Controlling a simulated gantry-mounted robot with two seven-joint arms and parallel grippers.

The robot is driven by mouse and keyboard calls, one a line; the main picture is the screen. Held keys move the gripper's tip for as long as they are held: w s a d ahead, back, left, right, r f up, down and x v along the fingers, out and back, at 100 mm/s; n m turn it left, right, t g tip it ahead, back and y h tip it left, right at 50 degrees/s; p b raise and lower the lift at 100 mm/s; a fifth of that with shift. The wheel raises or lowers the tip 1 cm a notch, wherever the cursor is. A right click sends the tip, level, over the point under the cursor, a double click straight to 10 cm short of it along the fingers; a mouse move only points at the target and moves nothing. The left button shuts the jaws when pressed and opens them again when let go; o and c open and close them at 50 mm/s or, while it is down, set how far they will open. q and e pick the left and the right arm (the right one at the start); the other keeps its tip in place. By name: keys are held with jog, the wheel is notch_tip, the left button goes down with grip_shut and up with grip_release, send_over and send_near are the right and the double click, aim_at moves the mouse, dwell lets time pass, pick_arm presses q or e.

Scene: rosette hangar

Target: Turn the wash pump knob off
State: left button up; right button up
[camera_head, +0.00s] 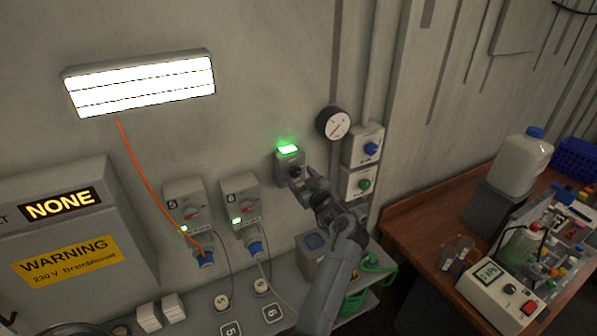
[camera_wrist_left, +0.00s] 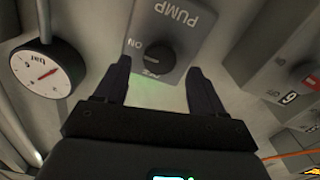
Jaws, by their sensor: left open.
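The pump box (camera_head: 286,158) is a small grey box on the wall with a lit green lamp (camera_head: 288,148) on top. In the left wrist view the box (camera_wrist_left: 185,22) appears upside down, marked PUMP, with a round black knob (camera_wrist_left: 158,57). An ON mark sits beside the knob; the mark below it is too small to read surely. My left gripper (camera_head: 297,181) is at the lower front of the box. In the wrist view its fingers (camera_wrist_left: 157,88) are open, one on each side of the knob's lower area, with nothing between them. My right gripper is not in view.
A round gauge (camera_head: 333,122) and boxes with a blue knob (camera_head: 371,148) and a green knob (camera_head: 365,184) are close on the right. Two socket boxes (camera_head: 184,205) (camera_head: 240,200) with cables are at left. A wooden bench (camera_head: 421,235) stands farther right.

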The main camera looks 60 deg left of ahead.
pick_arm(q)
jog(key=shift+w+a, duration=0.15)
jog(key=shift+a, duration=1)
jog(key=c, duration=1.1)
jog(key=shift+o, duration=0.2)
jog(key=shift+f+n+b, duration=0.2)
jog(key=shift+n+b, duration=0.2)
jog(key=shift+b, duration=0.15)
jog(key=n+b, duration=0.4)
jog(key=b, duration=0.2)
jog(key=n+b, duration=0.5)
jog(key=b, duration=0.2)
jog(key=n+b, duration=0.5)
jog(key=b, duration=0.2)
jog(key=shift+f, duration=0.25)
jog(key=n+b, duration=0.2)
jog(key=shift+n+b, duration=0.3)
jog(key=shift+b, duration=0.05)
jog(key=shift+r+n+b, duration=0.15)
jog(key=shift+n+b, duration=0.15)
